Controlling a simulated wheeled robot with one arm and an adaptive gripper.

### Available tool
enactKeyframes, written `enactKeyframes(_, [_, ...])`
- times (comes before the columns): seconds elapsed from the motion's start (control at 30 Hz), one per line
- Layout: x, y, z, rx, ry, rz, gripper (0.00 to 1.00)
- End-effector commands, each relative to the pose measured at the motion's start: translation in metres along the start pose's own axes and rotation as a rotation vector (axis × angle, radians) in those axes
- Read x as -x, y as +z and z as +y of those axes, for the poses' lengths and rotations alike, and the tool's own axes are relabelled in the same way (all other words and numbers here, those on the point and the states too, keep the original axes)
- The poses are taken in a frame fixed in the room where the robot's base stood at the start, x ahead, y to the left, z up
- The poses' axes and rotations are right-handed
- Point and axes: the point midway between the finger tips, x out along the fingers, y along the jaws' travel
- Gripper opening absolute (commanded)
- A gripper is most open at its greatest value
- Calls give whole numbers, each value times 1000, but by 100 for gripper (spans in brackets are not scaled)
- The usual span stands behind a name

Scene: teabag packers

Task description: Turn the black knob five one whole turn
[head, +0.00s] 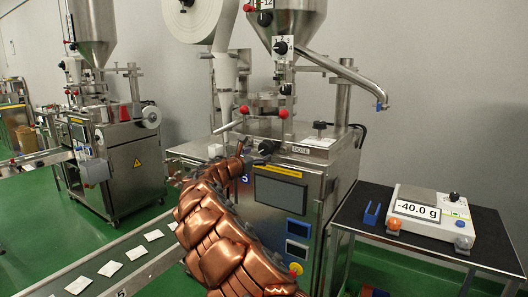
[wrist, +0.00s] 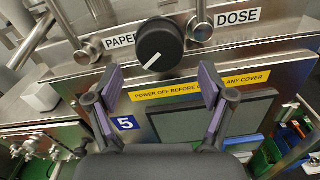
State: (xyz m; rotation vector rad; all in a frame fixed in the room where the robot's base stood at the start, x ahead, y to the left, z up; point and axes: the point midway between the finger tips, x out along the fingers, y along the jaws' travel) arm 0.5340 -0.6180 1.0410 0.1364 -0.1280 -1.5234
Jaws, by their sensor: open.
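The black knob (wrist: 160,45) is on the front of the steel machine, between the PAPER (wrist: 120,42) and DOSE (wrist: 238,18) labels. Its white pointer line points to the lower left in the wrist view. A blue number 5 label (wrist: 125,123) is below it. My gripper (wrist: 160,88) is open and empty, its two purple-padded fingers spread wider than the knob. In the wrist view the fingertips appear just below the knob, apart from it. In the head view the knob (head: 267,147) shows just right of the end of my copper arm, which hides part of the machine front.
A yellow warning strip (wrist: 200,84) and a dark screen (wrist: 215,122) are below the knob. Metal posts with round ends flank it closely. A black-topped table (head: 455,244) with a scale (head: 432,215) stands right. A conveyor with teabags (head: 110,268) runs at left.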

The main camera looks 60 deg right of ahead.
Motion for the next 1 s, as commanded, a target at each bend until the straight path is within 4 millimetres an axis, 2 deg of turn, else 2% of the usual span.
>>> enactKeyframes(0.2, [-23, 1, -1, -3, -2, 0, 81])
enactKeyframes(0.5, [-42, 1, 0, -2, -1, 0, 81])
enactKeyframes(1.0, [-47, 1, -1, -1, -1, -1, 79])
